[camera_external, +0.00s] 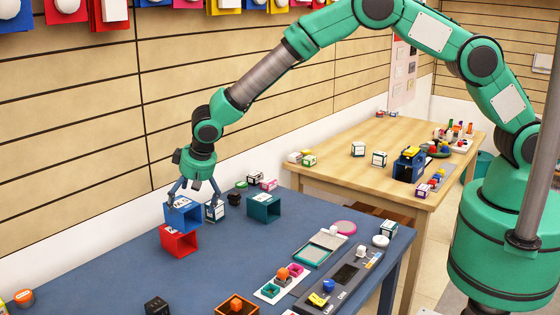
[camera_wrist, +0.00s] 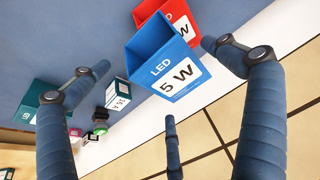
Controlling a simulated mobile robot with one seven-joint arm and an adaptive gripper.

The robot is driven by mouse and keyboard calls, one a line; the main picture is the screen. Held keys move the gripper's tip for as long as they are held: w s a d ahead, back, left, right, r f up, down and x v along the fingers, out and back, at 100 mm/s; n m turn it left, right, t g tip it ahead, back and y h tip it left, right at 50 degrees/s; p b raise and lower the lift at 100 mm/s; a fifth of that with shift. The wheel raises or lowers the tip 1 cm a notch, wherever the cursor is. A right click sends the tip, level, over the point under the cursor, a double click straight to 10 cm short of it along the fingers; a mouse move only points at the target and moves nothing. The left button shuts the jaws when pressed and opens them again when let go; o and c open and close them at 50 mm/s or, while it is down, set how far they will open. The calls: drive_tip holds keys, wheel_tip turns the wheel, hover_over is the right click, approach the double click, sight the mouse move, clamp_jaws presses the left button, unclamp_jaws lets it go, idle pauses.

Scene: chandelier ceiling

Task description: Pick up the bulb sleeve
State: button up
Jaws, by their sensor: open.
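A blue open-ended sleeve (camera_external: 183,217) sits over a red sleeve (camera_external: 179,242) on the blue table. In the wrist view, the blue sleeve (camera_wrist: 158,55) shows an "LED 5 W" label, and the red sleeve (camera_wrist: 184,20) is partly hidden behind it. My gripper (camera_external: 195,193) points down just above the blue sleeve. In the wrist view, my gripper (camera_wrist: 156,62) has its three fingers spread around the blue sleeve, open, with nothing clamped. Whether any finger touches the sleeve cannot be told. The frames do not show which sleeve the task means.
A white-labelled box (camera_external: 214,211) stands close to the right of the blue sleeve, with a teal open box (camera_external: 264,207) beyond it. The wall is close behind. A grey tray (camera_external: 340,281) lies front right. Clear blue table (camera_external: 215,270) lies in front.

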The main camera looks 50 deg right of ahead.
sight(187, 221)
drive_tip(key=shift+x, duration=2.45)
drive_tip(key=shift+a, duration=0.1)
drive_tip(key=c, duration=0.9)
drive_tip(key=shift+c, duration=0.2)
drive_tip(key=shift+r, duration=0.85)
wheel_tip(187, 221, up, 2)
drive_tip(key=shift+r, duration=0.15)
drive_tip(key=s+d, duration=0.3)
drive_tip(key=s, duration=0.4)
drive_tip(key=s+d+r, duration=0.1)
drive_tip(key=s+d, duration=0.3)
drive_tip(key=s, duration=0.3)
drive_tip(key=shift+d, duration=0.25)
drive_tip(key=shift+s, duration=0.1)
